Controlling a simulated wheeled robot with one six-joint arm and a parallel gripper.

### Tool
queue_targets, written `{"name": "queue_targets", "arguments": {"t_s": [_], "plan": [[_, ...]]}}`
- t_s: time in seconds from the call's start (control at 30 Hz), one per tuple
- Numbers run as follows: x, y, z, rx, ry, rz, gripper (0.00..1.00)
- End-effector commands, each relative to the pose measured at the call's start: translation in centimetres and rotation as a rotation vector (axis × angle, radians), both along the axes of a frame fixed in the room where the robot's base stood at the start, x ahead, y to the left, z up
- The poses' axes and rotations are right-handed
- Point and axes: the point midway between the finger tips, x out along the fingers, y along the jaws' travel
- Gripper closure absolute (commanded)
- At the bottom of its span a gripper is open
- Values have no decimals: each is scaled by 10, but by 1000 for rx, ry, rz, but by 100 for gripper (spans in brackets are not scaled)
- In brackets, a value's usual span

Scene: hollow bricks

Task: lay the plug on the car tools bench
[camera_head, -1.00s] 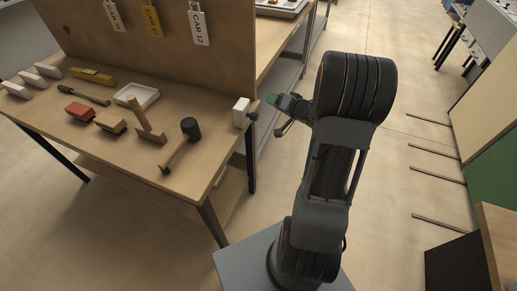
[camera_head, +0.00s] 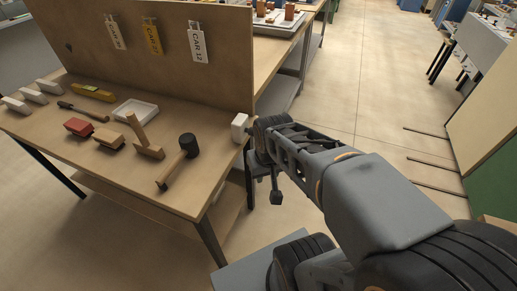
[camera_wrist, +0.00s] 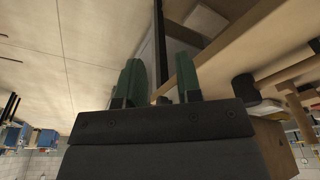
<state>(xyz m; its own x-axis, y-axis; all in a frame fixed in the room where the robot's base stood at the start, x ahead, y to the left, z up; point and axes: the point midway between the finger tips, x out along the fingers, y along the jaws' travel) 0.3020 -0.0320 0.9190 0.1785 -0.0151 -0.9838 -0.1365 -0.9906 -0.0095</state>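My gripper (camera_wrist: 160,70) shows two green fingers standing apart in the wrist view, with nothing held between them. A dark bar, apparently a bench leg, shows behind the gap. In the head view the gripper is beside the right end of the tools bench (camera_head: 181,201), its fingers mostly hidden by my wrist. I cannot identify a plug for certain. A white block (camera_head: 239,127) sits at the bench's right edge, at the end of the upright board, partly next to my wrist.
The bench holds a black-headed mallet (camera_head: 189,146), a white tray (camera_head: 135,111), a red block (camera_head: 79,127), wooden tools and several white blocks. A board (camera_head: 150,60) with hanging car tags stands along its back. Open floor (camera_head: 340,95) lies right of the bench.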

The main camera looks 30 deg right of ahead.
Motion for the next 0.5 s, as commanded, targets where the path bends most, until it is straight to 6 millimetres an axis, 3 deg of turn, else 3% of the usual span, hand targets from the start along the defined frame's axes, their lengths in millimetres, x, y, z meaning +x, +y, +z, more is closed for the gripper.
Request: {"name": "queue_targets", "arguments": {"t_s": [0.03, 0.1, 0.3, 0.5], "plan": [[1, -20, -23, 21, 62, -91, 73], [2, -41, -48, 103, 142, -244, 79], [9, -83, -109, 571, 373, -846, 98], [47, -131, -131, 1214, 504, -1394, 100]]}}
